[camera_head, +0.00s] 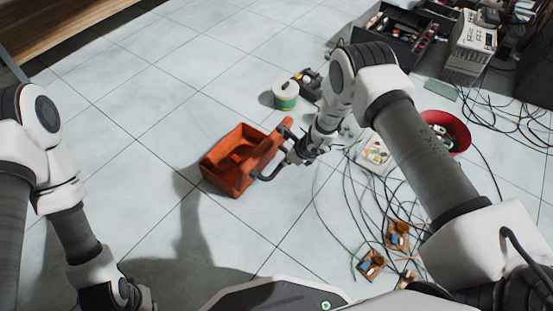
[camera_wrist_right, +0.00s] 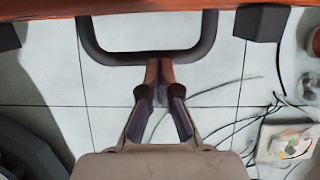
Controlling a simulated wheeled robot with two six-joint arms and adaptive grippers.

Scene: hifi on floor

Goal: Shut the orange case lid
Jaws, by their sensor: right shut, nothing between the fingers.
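The orange case (camera_head: 222,178) stands on the tiled floor with its lid (camera_head: 268,150) open, raised on the case's right side. Its inside shows. A dark loop handle (camera_wrist_right: 150,57) is on the orange lid edge, which spans the top of the right wrist view (camera_wrist_right: 240,4). My right gripper (camera_head: 287,158) is at the outer side of the lid, beside the handle. In the wrist view its fingers (camera_wrist_right: 160,66) are shut and empty, with the tips at the handle's bar; I cannot tell if they touch. My left wrist shows at the bottom left; its fingers are out of frame.
A tape-like roll (camera_head: 285,95) stands behind the case. Cables, small wooden-based parts (camera_head: 371,264), a white box (camera_head: 374,155) and a red bowl (camera_head: 446,132) lie to the right. An open toolbox (camera_head: 390,35) is at the back. Floor left of the case is clear.

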